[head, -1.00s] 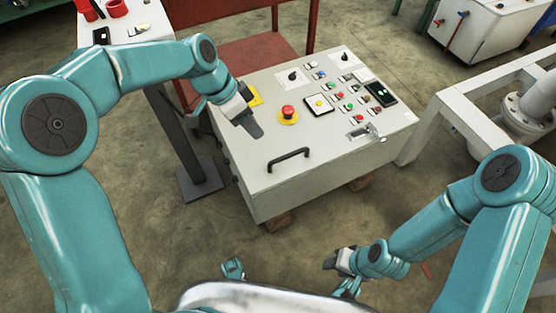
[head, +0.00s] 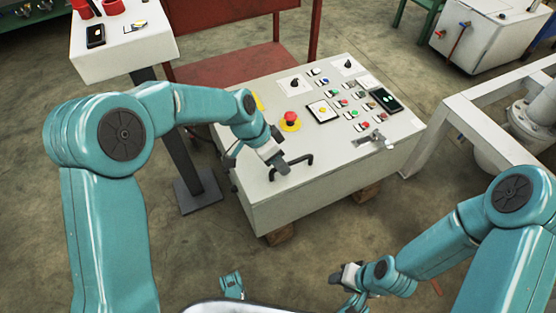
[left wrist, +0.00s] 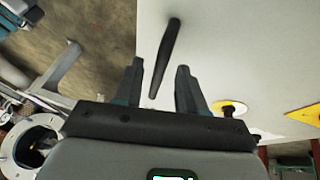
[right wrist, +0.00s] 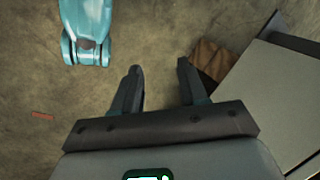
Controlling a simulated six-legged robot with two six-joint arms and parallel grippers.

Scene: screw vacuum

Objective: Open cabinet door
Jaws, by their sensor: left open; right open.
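A light grey control cabinet (head: 332,162) stands in the middle of the head view, its top face covered with buttons and switches. A black bar handle (head: 292,166) is fixed near its front left edge. My left gripper (head: 282,168) is open at the left end of the handle. In the left wrist view the handle (left wrist: 166,56) lies between and beyond the open fingers (left wrist: 158,85), not gripped. My right gripper (head: 338,276) is open and empty, low over the floor in front of the cabinet. In the right wrist view its fingers (right wrist: 160,85) are apart over bare floor.
A latch-like silver fitting (head: 376,138) sits at the cabinet's right side. A red emergency button (head: 291,117) is behind the handle. A grey pedestal panel (head: 120,45) stands at left, a red bench (head: 235,66) behind, and a white frame (head: 450,125) at right.

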